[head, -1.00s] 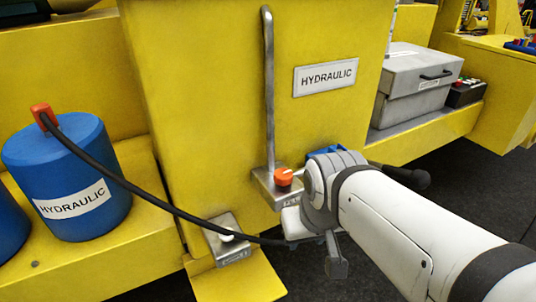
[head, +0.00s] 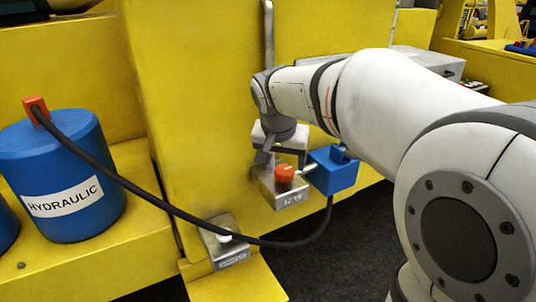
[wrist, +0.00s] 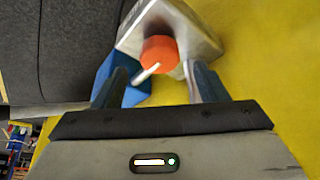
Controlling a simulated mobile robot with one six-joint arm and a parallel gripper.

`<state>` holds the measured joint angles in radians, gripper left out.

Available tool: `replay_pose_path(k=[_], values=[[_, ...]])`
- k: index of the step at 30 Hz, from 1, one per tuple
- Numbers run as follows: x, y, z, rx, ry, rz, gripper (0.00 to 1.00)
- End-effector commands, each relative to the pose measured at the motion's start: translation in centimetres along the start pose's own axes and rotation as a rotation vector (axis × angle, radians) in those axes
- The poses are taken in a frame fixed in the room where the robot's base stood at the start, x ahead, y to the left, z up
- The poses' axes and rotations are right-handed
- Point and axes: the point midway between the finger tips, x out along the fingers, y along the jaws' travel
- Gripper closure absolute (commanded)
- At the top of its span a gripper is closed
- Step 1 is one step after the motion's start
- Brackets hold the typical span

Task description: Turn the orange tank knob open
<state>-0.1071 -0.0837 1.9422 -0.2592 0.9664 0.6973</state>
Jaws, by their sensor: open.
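The orange knob (head: 284,173) sits on top of a grey metal valve block (head: 280,193) on the yellow panel. My gripper (head: 283,154) is just above and behind it in the head view, with its fingers spread. In the wrist view the orange knob (wrist: 158,52) shows ahead, between the two open fingers (wrist: 157,82) in line of sight. Nothing is held, and I cannot tell contact. A pale rod (wrist: 145,74) shows in front of the knob. A blue box (head: 333,171) with the black hose on it sits right beside the valve block.
The black hose (head: 165,208) runs from a blue HYDRAULIC tank (head: 60,170) to the blue box. A second metal block with a white button (head: 224,240) is lower left. A vertical grey pipe (head: 268,35) rises behind my gripper. Dark floor lies lower right.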

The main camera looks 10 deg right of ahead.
Motion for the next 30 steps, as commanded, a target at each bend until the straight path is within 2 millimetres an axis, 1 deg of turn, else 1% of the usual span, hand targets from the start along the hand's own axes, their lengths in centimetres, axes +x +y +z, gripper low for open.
replay_pose_path(k=[3,7,11,17,30], values=[[1.8,0.1,0.0,0.000,-0.004,0.002,0.34],[3.0,0.0,0.0,-0.001,-0.001,0.000,0.34],[3.5,0.0,0.0,-0.002,0.000,-0.001,0.34],[3.5,0.0,0.1,-0.002,0.000,-0.001,0.34],[3.4,-0.1,0.1,-0.003,0.000,-0.001,0.69]])
